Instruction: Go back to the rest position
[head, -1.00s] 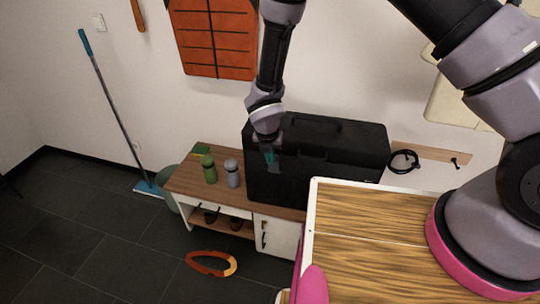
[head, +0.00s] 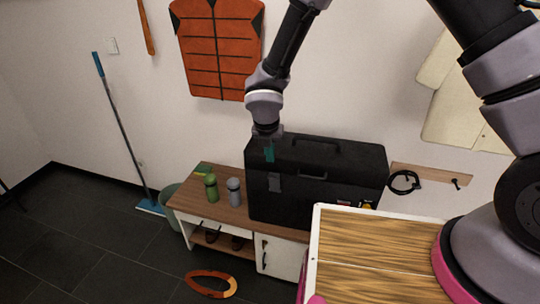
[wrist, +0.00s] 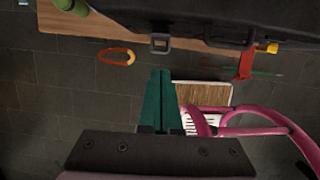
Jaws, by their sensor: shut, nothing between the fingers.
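My gripper (head: 269,152) hangs from my arm in front of the upper left part of a black case in the head view. Its teal fingers are together with nothing between them, and they also show shut in the wrist view (wrist: 160,100). The black case (head: 350,165) stands on a low wooden bench (head: 240,218). The gripper looks apart from the case, but the exact gap cannot be told.
A green bottle (head: 211,188) and a grey bottle (head: 234,192) stand on the bench left of the case. An orange ring (head: 211,284) lies on the dark floor. A mop (head: 125,135) leans on the wall beside a bin. A black cable (head: 404,182) hangs at right.

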